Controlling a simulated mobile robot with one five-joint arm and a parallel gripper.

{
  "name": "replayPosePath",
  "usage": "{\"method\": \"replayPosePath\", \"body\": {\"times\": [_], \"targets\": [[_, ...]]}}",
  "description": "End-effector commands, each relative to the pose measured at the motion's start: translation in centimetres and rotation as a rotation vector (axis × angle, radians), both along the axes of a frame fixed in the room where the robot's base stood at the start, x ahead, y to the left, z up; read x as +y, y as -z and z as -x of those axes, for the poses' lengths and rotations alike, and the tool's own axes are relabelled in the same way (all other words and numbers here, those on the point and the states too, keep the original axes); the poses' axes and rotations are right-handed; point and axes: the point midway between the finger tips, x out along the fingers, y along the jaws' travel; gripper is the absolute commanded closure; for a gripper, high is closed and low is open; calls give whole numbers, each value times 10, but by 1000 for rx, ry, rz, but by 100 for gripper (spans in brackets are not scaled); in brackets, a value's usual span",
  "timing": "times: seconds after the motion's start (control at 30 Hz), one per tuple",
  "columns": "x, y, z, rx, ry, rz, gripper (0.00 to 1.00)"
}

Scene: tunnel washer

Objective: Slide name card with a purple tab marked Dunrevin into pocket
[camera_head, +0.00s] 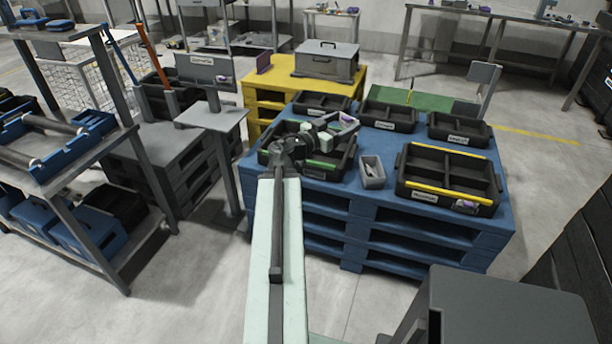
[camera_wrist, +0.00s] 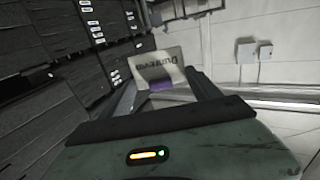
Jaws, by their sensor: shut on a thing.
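The name card (camera_wrist: 158,66) is pale, with dark lettering that reads Dunrevin upside down and a purple tab (camera_wrist: 161,85) at its near edge. My gripper (camera_wrist: 160,92) is shut on the card at the tab end. In the head view my gripper (camera_head: 335,128) holds the card (camera_head: 348,121) above the back-left black tray on the blue pallet stack, clear of the surface. I cannot tell for sure which thing is the pocket. A small pale piece with purple (camera_head: 466,205) sits at the front of the right-hand tray (camera_head: 418,185).
Several black labelled trays, such as one at the back (camera_head: 389,117), stand on the blue pallet stack (camera_head: 340,205). A small grey bin (camera_head: 372,173) stands between trays. A grey stand with a sign (camera_head: 207,70) is at left. A grey box (camera_head: 327,60) sits on the yellow pallets.

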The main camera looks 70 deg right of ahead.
Motion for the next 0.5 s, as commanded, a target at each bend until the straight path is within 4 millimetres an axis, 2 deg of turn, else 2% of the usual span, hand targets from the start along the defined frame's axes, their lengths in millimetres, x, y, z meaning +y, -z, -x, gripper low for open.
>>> {"method": "replayPosePath", "body": {"times": [0.17, 0.3, 0.4, 0.5], "targets": [[-7, 69, -27, -4, -91, -14, 66], [-15, 142, -58, -8, -213, -30, 66], [-19, 187, -82, -9, -301, -37, 66], [-22, 224, -103, -11, -378, -42, 66]]}}
